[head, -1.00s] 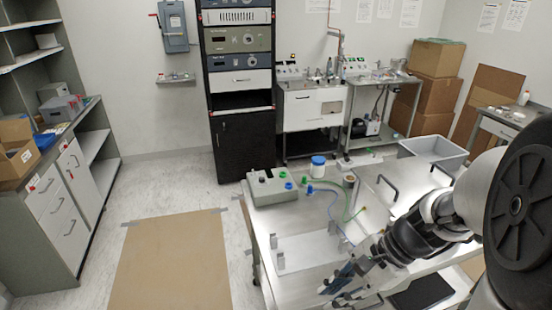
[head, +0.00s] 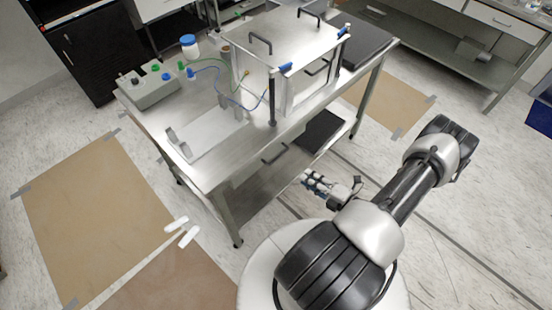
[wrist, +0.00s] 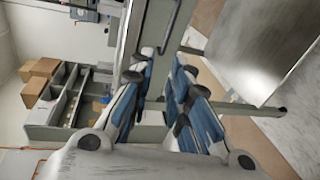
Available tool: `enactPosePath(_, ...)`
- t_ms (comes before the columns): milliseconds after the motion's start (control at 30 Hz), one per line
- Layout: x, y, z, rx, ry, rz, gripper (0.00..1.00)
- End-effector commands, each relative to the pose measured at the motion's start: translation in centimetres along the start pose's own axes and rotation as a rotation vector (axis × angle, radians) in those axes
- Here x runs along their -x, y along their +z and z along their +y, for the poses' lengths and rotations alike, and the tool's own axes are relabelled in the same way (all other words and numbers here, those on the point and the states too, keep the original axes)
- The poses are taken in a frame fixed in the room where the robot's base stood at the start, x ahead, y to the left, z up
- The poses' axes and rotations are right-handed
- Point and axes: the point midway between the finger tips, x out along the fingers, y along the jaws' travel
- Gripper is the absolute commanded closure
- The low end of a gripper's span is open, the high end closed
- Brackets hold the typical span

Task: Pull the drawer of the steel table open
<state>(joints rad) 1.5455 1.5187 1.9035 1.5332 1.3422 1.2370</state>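The steel table (head: 205,178) stands left of centre in the head view. A dark bar handle (head: 273,153) is on its front, just below the top; the drawer looks pushed in. My gripper (head: 313,181) is in front of the table, to the right of the handle and lower in the picture, apart from it. In the wrist view the blue-padded fingers of my gripper (wrist: 162,75) are spread with a gap and nothing between them. The dark handle (wrist: 171,27) lies beyond the fingertips on a pale front. Contact is not visible.
The lower shelf (head: 245,190) holds a black slab (head: 320,130). Floor to the right is open.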

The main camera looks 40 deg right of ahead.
Motion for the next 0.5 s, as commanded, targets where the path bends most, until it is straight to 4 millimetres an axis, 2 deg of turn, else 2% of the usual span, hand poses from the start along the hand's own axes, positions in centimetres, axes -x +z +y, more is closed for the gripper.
enactPosePath(100,0.3,0.0,-1.2,-0.057,0.002,-0.044,0.83)
enactPosePath(233,-0.8,0.0,-1.4,-0.064,0.002,-0.047,0.83)
enactPosePath(367,-3.0,-0.1,-1.4,-0.061,0.001,-0.041,0.83)
enactPosePath(500,-6.1,0.0,-1.4,-0.059,0.001,-0.039,0.83)
